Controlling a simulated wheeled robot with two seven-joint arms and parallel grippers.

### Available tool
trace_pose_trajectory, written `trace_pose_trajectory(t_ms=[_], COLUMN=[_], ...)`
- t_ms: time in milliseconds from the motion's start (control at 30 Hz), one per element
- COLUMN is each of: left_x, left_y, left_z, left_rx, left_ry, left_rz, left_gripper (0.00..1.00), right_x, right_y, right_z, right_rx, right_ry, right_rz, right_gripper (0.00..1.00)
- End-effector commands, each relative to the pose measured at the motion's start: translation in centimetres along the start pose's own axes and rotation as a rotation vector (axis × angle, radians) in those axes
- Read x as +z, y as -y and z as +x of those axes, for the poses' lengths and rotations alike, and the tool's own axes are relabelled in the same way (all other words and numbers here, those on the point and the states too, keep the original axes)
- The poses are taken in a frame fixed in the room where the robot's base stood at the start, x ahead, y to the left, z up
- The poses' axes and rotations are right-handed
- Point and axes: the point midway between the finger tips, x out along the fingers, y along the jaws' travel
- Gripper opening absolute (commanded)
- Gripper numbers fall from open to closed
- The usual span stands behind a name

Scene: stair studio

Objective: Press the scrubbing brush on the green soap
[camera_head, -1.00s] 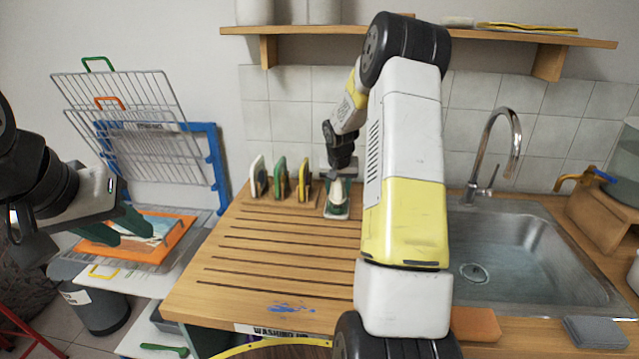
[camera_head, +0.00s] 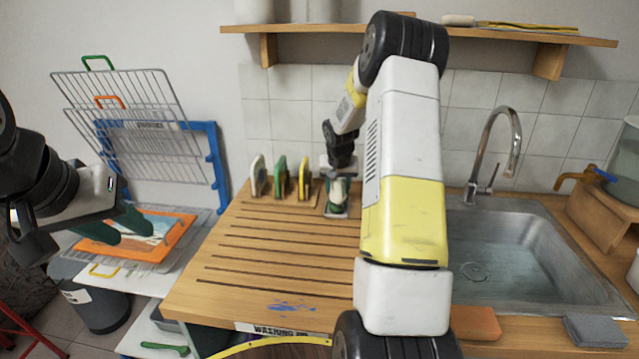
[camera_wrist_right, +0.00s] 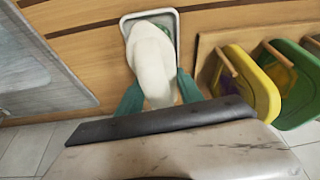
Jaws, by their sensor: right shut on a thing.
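My right gripper (camera_wrist_right: 150,95) has green fingers on both sides of a cream-white thing (camera_wrist_right: 152,60), which looks like the scrubbing brush, and is shut on it. The brush reaches into or just over a small pale-rimmed dish (camera_wrist_right: 173,16) on the wooden board; contact cannot be told. In the head view my right gripper (camera_head: 338,188) is small, at the back of the board above the dish (camera_head: 335,214). My left gripper (camera_head: 124,224) is open and empty at the left.
A wire rack (camera_head: 125,100) stands at the far left. The front of the slatted board (camera_head: 260,255) is clear.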

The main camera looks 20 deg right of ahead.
Motion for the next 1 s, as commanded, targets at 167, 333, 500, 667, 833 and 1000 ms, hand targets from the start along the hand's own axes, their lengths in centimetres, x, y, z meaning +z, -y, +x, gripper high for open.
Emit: trace_pose_trajectory(t_ms=[167, 333, 500, 667, 833, 1000], left_x=[0.0, 0.0, 0.0, 0.0, 0.0, 0.0], left_y=[0.0, 0.0, 0.0, 0.0, 0.0, 0.0], left_z=[0.0, 0.0, 0.0, 0.0, 0.0, 0.0], left_rx=[0.0, 0.0, 0.0, 0.0, 0.0, 0.0], left_ry=[0.0, 0.0, 0.0, 0.0, 0.0, 0.0], left_rz=[0.0, 0.0, 0.0, 0.0, 0.0, 0.0], left_gripper=[0.36, 0.36, 0.36, 0.36, 0.36, 0.36], right_x=[0.1, -0.4, -0.9, -1.5, -2.0, -2.5], right_y=[0.0, 0.0, 0.0, 0.0, 0.0, 0.0], right_z=[0.0, -1.1, -2.3, -3.5, -4.8, -6.0], right_rx=[0.0, 0.0, 0.0, 0.0, 0.0, 0.0], right_ry=[0.003, 0.001, 0.001, 0.0, -0.001, 0.0], right_rz=[0.0, 0.002, 0.0, 0.002, 0.0, 0.001], right_gripper=[0.11, 0.11, 0.11, 0.11, 0.11, 0.11])
